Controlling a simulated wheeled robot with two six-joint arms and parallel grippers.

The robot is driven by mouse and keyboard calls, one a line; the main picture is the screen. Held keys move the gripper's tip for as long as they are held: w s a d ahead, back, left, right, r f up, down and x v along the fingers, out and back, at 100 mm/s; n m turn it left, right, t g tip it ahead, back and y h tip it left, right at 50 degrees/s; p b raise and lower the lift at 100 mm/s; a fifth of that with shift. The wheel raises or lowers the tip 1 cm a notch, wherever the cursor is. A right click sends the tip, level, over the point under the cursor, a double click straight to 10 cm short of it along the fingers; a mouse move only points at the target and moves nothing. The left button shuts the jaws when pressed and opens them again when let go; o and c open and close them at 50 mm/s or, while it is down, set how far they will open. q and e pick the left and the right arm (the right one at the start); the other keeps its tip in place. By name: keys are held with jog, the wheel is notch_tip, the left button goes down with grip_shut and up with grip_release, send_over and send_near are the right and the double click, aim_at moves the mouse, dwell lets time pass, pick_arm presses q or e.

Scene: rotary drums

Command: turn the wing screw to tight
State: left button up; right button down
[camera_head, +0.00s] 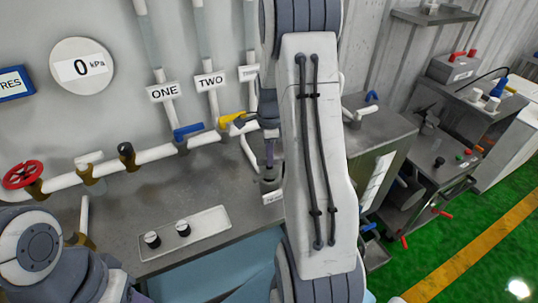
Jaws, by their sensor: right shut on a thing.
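My right arm comes down through the middle of the view and hides much of what is behind it. My right gripper (269,152) points down at the bench and is shut on the wing screw, which is mostly hidden between the fingers. A small dark mount (269,183) stands right below the fingertips, with a white label (272,197) in front of it. The label's text and the screw's turn are too small to read. My left arm shows at the lower left; its gripper is not in view.
A pipe with a red handwheel (22,174), a blue lever (188,131) and a yellow lever (232,117) runs left of the gripper. A knob panel (184,232) lies on the bench. A gauge (81,67) reads 0 kPa. Other machines (430,150) stand at right.

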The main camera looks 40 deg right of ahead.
jog(key=m, duration=1.3)
jog(key=shift+p, duration=0.3)
dwell(0.4)
jog(key=c, duration=0.8)
grip_release()
jog(key=shift+r, duration=0.1)
notch_tip(320, 180, up, 10)
jog(key=b, duration=0.2)
jog(key=shift+r, duration=0.2)
